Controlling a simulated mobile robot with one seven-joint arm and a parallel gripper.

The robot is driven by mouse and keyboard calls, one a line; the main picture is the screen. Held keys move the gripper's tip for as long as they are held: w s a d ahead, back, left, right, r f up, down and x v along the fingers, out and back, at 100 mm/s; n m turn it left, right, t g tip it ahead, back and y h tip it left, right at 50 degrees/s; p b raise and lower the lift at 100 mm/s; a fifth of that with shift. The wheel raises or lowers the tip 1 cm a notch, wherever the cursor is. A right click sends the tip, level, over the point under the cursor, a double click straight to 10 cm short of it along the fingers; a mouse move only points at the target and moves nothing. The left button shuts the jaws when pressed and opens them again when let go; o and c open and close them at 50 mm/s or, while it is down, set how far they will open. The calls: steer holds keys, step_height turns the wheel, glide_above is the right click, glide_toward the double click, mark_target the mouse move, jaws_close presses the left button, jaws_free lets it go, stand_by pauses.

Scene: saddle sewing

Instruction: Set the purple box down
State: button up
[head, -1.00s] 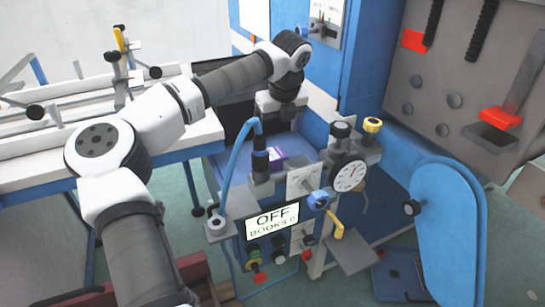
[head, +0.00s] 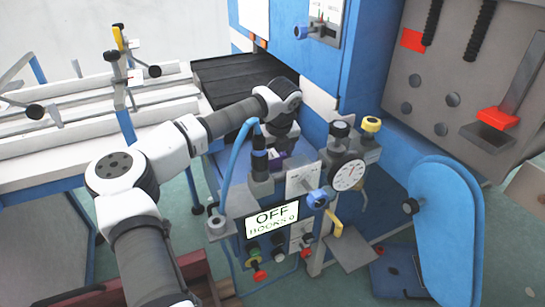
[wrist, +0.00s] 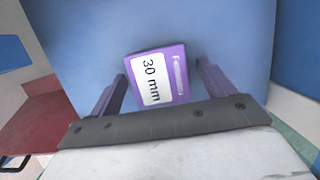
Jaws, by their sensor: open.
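The purple box (wrist: 156,76) has a white label reading "30 mm" and shows whole in the wrist view, on a plain blue surface (wrist: 80,45). My gripper (wrist: 162,74) is open, with one finger on each side of the box. A gap shows between the box and the right finger; the left finger is close to the box's left edge. In the head view only a small purple part of the box (head: 276,162) shows, behind the machine's front parts and below my wrist. The fingers are mostly hidden there.
A black belt (head: 235,75) lies behind. White rails (head: 70,105) run at the left.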

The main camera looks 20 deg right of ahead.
steer(key=shift+c, duration=0.4)
steer(key=c, duration=1.1)
steer(key=shift+c, duration=0.2)
steer(key=shift+r, duration=0.15)
